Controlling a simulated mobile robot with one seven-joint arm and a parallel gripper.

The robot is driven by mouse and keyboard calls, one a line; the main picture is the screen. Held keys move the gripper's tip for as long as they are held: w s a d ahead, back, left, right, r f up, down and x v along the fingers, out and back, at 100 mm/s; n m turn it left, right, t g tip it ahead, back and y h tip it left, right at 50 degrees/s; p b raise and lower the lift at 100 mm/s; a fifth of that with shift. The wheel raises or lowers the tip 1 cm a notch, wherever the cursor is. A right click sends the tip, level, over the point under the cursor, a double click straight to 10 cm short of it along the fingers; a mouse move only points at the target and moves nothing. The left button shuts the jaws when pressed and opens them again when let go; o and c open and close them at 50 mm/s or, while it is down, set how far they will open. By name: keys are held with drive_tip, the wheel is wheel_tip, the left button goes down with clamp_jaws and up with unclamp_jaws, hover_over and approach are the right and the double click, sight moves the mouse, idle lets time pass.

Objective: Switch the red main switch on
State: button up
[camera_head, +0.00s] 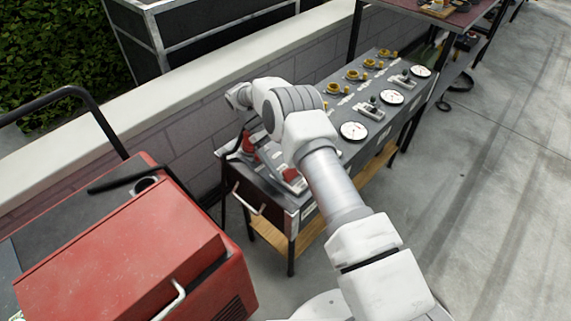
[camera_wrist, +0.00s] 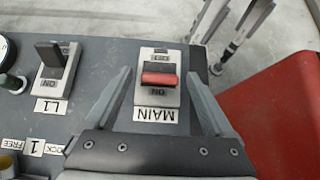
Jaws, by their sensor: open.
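The red main switch (camera_wrist: 158,79) sits on a light plate with an upside-down MAIN label below it in the wrist view. ON lettering shows just below its red lever; I cannot tell its position for sure. In the head view a red switch (camera_head: 291,175) shows at the near left end of the grey panel (camera_head: 338,108). My gripper (camera_wrist: 158,72) is open, its two grey fingers on either side of the switch plate in the wrist view. I see no contact with the lever. In the head view my arm hides part of the panel and the fingers are unclear.
A black switch (camera_wrist: 52,58) labelled L1 is left of the main switch. A red machine (camera_head: 130,250) stands close to the panel's left end. Dials (camera_head: 392,97) and yellow connectors line the panel farther right. A block wall (camera_head: 190,130) runs behind; open floor lies right.

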drive_tip(key=shift+r, duration=0.1)
drive_tip(key=r, duration=0.1)
drive_tip(key=r+p, duration=0.1)
drive_tip(key=r, duration=0.2)
drive_tip(key=shift+s+d+r, duration=0.1)
drive_tip(key=shift+d+r, duration=0.25)
drive_tip(key=s+d+r+p, duration=0.2)
drive_tip(key=d+r, duration=0.4)
drive_tip(key=d, duration=0.4)
drive_tip(key=shift+s+d, duration=0.25)
drive_tip(key=shift+s, duration=0.4)
drive_tip(key=shift+r, duration=0.1)
drive_tip(key=s+d+r+m+t+y+p, duration=0.1)
drive_tip(key=s+r+m+t+y+p, duration=0.2)
drive_tip(key=r, duration=0.7)
drive_tip(key=s+r+m+t+p, duration=0.1)
drive_tip(key=s+r+t+p, duration=0.1)
drive_tip(key=s+r, duration=0.55)
drive_tip(key=s+d+r+m+t+y+p, duration=0.1)
drive_tip(key=s+r+m+t+y+p, duration=0.15)
drive_tip(key=r, duration=0.95)
drive_tip(key=s+r+m+t+y+p, duration=0.1)
drive_tip(key=s+r+m+t+p, duration=0.1)
drive_tip(key=s, duration=0.7)
wheel_tip(320, 180, up, 3)
drive_tip(key=t+p, duration=0.1)
drive_tip(key=t, duration=0.2)
drive_tip(key=shift+s+a+f+p, duration=0.15)
drive_tip(key=shift+s+a+p, duration=0.15)
drive_tip(key=shift+a+p, duration=0.05)
